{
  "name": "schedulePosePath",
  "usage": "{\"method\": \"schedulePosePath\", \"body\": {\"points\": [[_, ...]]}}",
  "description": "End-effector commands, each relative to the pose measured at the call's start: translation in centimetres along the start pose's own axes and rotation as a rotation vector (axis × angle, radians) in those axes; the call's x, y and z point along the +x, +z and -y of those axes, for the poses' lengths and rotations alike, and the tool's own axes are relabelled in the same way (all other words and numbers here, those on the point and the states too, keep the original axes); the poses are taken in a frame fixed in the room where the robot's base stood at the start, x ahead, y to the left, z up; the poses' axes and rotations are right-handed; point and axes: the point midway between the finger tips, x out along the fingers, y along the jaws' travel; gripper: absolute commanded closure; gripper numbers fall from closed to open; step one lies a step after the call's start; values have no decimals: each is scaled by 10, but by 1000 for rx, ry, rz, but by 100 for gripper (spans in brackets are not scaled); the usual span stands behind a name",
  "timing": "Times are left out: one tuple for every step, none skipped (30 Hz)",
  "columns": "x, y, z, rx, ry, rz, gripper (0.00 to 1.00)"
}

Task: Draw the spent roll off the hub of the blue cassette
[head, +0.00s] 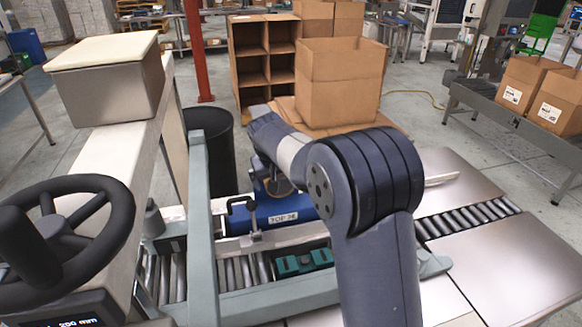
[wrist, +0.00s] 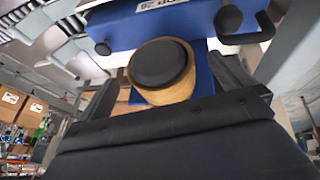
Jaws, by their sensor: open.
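The blue cassette (head: 240,222) lies across the roller conveyor in the head view, with a white label on its front. Its blue body also fills the top of the wrist view (wrist: 150,30). There a tan roll (wrist: 180,93) sits around a dark round hub (wrist: 158,63), facing the camera. My gripper (wrist: 165,75) is open, with one dark finger on each side of the roll. I cannot tell whether the fingers touch it. In the head view my arm hides most of the gripper and the cassette's right end.
A grey-green frame post (head: 201,215) stands left of the cassette. A handwheel (head: 100,240) is at the near left. A black bin (head: 210,150) stands behind. A teal block (head: 303,262) sits on the rollers in front. A flat metal plate (head: 490,265) lies right.

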Motion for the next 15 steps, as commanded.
{"method": "schedulePosePath", "body": {"points": [[8,0,-1,0,1,5,0],[13,0,-1,0,1,4,0],[19,0,0,0,1,4,0],[24,0,0,0,1,4,0],[27,0,0,0,1,3,0],[31,0,0,-1,1,2,0],[34,0,0,-1,1,3,0],[37,0,0,-1,0,2,0],[40,0,0,-1,0,1,0],[41,0,0,-1,0,0,0],[42,0,0,-1,0,0,0],[44,0,0,-1,0,0,0],[44,0,0,-1,0,0,0],[45,0,0,-1,0,0,0],[45,0,0,0,0,0,0]]}}
